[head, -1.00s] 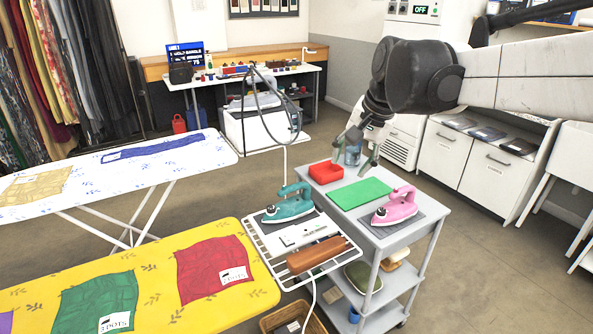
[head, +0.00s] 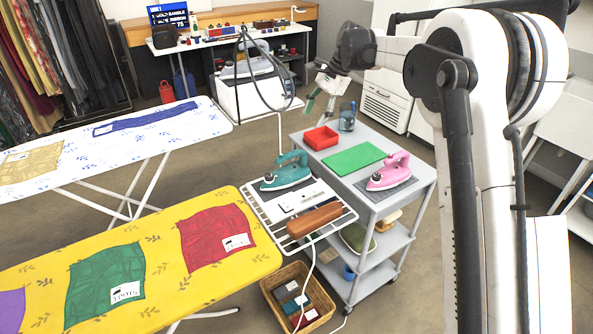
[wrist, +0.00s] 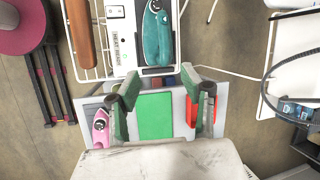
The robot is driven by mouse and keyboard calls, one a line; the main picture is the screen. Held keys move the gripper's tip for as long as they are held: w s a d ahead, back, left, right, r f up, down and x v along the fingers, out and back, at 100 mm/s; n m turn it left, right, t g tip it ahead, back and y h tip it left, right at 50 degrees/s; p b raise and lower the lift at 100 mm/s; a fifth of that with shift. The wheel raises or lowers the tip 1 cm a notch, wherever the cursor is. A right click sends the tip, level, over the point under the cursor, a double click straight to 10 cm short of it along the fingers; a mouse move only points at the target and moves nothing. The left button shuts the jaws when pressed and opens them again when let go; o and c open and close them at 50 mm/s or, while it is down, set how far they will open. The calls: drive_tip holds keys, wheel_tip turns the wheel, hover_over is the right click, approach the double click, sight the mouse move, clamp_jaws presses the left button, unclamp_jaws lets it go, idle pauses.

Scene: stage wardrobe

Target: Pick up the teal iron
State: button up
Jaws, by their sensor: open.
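The teal iron (head: 287,174) lies on a dark pad at the back left of a white wire rack, at the end of the yellow ironing board. In the wrist view the teal iron (wrist: 157,36) is at the top centre, beyond my fingertips. My gripper (head: 320,105) is open and empty, in the air near the back of the grey cart. In the wrist view my gripper (wrist: 160,100) has its two green-padded fingers spread over the cart, apart from the iron. The iron's handle is free.
The cart holds a red tray (head: 320,138), a blue-grey cup (head: 347,118), a green mat (head: 353,158) and a pink iron (head: 390,173). The wire rack (head: 265,215) also bears a brown roll (head: 314,219). A basket (head: 287,274) stands on the floor below. A cord hangs beside the rack.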

sight(296, 151)
drive_tip(key=shift+m+g, duration=0.3)
drive_tip(key=shift+m, duration=0.1)
drive_tip(key=x, duration=0.4)
drive_tip(key=w+x, duration=0.1)
drive_tip(key=x, duration=0.2)
drive_tip(key=w+x, duration=0.1)
drive_tip(key=x, duration=0.3)
drive_tip(key=shift+w+f, duration=0.2)
drive_tip(key=shift+f, duration=0.2)
drive_tip(key=shift+x, duration=2.65)
drive_tip(key=shift+s+r, duration=0.1)
drive_tip(key=shift+s, duration=0.1)
drive_tip(key=shift+c, duration=0.4)
clamp_jaws()
